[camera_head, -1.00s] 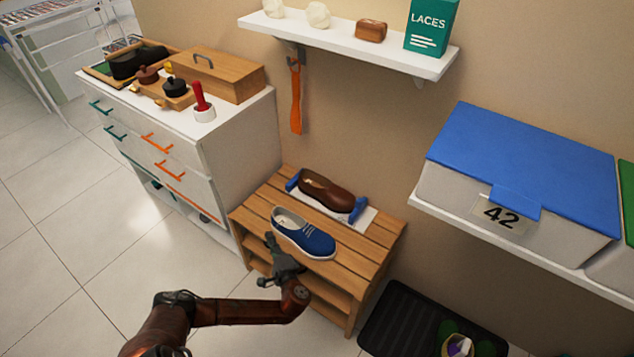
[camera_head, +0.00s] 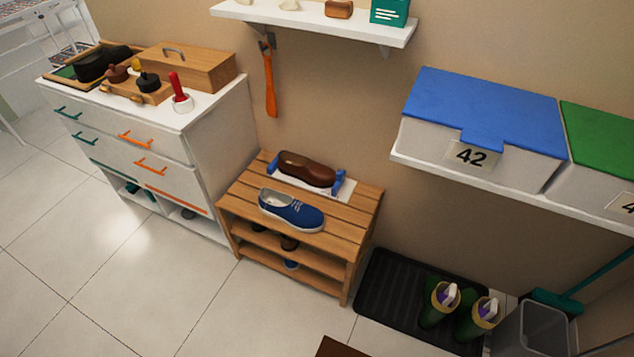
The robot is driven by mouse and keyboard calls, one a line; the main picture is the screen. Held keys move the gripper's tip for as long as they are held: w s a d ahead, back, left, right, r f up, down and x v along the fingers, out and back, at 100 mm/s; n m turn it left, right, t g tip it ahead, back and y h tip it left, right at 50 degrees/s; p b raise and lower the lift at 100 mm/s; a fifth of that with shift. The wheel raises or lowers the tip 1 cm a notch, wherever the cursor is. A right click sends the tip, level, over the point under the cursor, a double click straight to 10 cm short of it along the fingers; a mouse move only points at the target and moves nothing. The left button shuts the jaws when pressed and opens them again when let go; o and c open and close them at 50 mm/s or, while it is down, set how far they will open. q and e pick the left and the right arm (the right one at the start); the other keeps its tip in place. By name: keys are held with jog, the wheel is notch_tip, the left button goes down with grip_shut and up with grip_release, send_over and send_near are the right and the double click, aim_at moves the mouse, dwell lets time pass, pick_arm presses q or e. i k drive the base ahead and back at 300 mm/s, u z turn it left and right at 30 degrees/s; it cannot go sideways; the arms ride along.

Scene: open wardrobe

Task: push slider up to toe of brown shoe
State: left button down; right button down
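The brown shoe (camera_head: 306,169) lies on a white measuring board (camera_head: 318,185) on top of the wooden shoe rack (camera_head: 345,228). A blue end piece (camera_head: 338,187) stands close to the shoe's right end; I cannot tell whether it touches. Another blue piece (camera_head: 272,163) is at the shoe's left end, partly hidden. The blue shoe (camera_head: 291,211) lies in front of the board on the rack's slats. Neither of my grippers is in view.
More shoes sit on the rack's lower shelves. A white dresser (camera_head: 175,150) stands to the left, holding a wooden box (camera_head: 192,67). A black tray (camera_head: 405,300) with green boots (camera_head: 438,303) lies on the floor to the right.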

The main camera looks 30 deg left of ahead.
aim_at(341, 176)
jog(key=u, duration=0.7)
jog(key=i, duration=1.25)
jog(key=z, duration=0.15)
